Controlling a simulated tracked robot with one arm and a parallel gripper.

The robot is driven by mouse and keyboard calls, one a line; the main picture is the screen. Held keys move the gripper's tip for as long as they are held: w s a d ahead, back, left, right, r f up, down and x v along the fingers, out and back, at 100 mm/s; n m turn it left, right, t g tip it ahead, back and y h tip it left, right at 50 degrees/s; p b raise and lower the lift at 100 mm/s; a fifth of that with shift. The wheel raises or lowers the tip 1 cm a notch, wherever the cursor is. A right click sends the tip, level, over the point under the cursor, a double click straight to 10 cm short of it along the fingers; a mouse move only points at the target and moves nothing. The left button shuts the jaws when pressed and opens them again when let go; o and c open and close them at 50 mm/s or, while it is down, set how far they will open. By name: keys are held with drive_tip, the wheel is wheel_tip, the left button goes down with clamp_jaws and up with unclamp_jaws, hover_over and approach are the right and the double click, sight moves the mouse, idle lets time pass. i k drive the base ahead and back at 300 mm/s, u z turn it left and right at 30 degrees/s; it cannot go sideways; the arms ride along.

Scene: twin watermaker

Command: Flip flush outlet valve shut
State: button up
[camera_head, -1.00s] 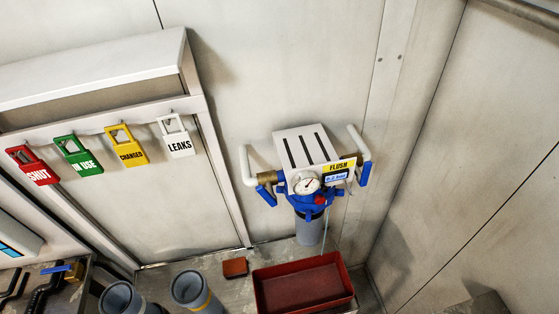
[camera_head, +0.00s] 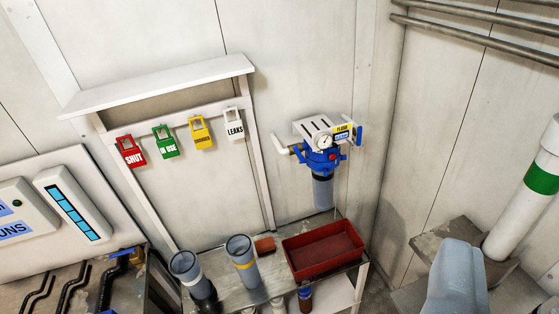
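The flush filter unit (camera_head: 322,152) is on the back wall, right of centre. It has a white slotted bracket, a blue head with a round gauge (camera_head: 325,141), and a grey bowl (camera_head: 322,193) below. A yellow FLUSH label (camera_head: 342,128) is on its front right. A blue valve handle (camera_head: 359,136) shows on its right side and another blue handle (camera_head: 300,153) on its left, beside a white pipe. I cannot tell which is the outlet, or their exact positions at this size. My gripper is not in view.
Red, green, yellow and white tags hang left of the unit, the white LEAKS tag (camera_head: 235,126) nearest. Below are a bench with a red tray (camera_head: 323,248) and two grey cups (camera_head: 243,262). A white pipe with a green band (camera_head: 541,178) and a grey shape (camera_head: 455,280) stand at right.

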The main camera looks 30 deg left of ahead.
sight(302, 159)
drive_tip(key=z, duration=0.15)
drive_tip(key=i, duration=1.1)
drive_tip(key=u, duration=0.6)
